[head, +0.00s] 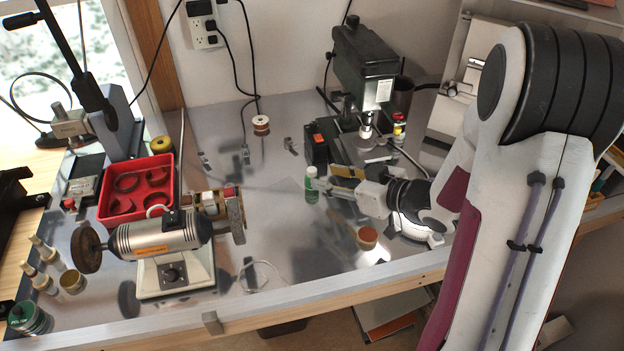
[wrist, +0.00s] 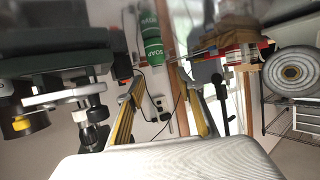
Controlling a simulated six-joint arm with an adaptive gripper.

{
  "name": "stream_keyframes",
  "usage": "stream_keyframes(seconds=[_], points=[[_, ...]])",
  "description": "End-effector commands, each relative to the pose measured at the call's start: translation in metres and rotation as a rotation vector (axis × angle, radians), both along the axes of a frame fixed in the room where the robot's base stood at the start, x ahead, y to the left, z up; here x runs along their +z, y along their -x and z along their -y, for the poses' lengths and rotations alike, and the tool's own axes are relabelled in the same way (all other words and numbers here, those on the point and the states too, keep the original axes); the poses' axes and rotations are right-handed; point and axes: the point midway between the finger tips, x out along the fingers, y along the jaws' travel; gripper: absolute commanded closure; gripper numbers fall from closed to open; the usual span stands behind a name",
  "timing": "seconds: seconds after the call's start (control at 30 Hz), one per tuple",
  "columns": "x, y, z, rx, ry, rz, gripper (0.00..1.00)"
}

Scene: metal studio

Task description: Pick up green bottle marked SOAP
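The green bottle (head: 312,191) with a white cap stands upright on the metal bench top in the middle of the head view. In the wrist view the green bottle (wrist: 153,50) appears upside down at the top, with SOAP lettering showing. My gripper (head: 326,187) is just right of the bottle, pointing left at it. In the wrist view my gripper (wrist: 162,76) has its two yellow-edged fingers spread wide with nothing held between them. The bottle shows beyond the fingertips, nearer the left finger. I cannot tell whether a finger touches it.
A bench grinder (head: 160,237) and a red tray (head: 113,207) stand to the left. A dark machine (head: 364,75) stands behind my gripper. The bench left of the bottle is mostly clear.

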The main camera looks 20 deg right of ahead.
Motion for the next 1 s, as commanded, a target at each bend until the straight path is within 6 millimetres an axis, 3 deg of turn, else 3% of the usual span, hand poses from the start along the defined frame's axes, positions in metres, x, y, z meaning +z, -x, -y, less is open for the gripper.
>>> stream_keyframes(seconds=[0.27, 0.7, 1.0], points=[[-0.003, -0.006, -0.003, 0.001, 0.000, 0.000, 0.64], [-0.017, -0.040, -0.021, 0.002, 0.000, 0.000, 0.64], [-0.019, -0.043, -0.022, 0.000, 0.000, 0.000, 0.64]])
